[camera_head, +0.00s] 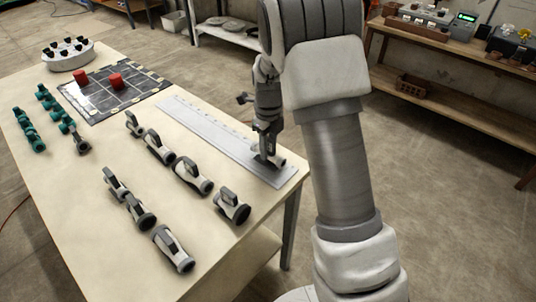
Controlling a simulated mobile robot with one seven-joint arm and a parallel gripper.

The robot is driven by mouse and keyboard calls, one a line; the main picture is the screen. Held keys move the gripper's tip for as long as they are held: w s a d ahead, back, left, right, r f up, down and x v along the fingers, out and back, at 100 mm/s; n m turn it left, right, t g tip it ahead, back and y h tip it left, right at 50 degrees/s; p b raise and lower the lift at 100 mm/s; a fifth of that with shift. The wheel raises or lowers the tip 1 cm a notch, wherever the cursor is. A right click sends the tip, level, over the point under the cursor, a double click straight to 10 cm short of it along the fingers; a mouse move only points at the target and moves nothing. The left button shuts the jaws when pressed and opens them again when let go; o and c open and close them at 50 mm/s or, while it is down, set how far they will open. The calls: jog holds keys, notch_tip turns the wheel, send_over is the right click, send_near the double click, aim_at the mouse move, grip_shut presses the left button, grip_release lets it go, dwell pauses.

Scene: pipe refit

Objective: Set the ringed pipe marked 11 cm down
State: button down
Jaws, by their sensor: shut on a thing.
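My gripper (266,154) is shut on a short dark-and-grey pipe (277,164) at the near right end of the long grey ruler plate (210,130). The pipe is low over the plate; I cannot tell whether it touches it. My gripper and arm partly hide it. No length marking or ring on it can be read at this size. Several other white-and-dark pipes with loop handles, such as one (232,206) near the table's right edge, lie in two rough rows on the table.
Several teal fittings (29,130) lie at the left of the cream table (75,215). A black gridded board (113,88) holds two red cylinders (115,80). A round white stand (68,55) with black knobs is behind it. The table's near left area is clear.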

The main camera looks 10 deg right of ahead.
jog(key=shift+f, duration=1.05)
jog(key=shift+f, duration=0.2)
jog(key=c, duration=0.6)
grip_release()
jog(key=shift+c, duration=0.2)
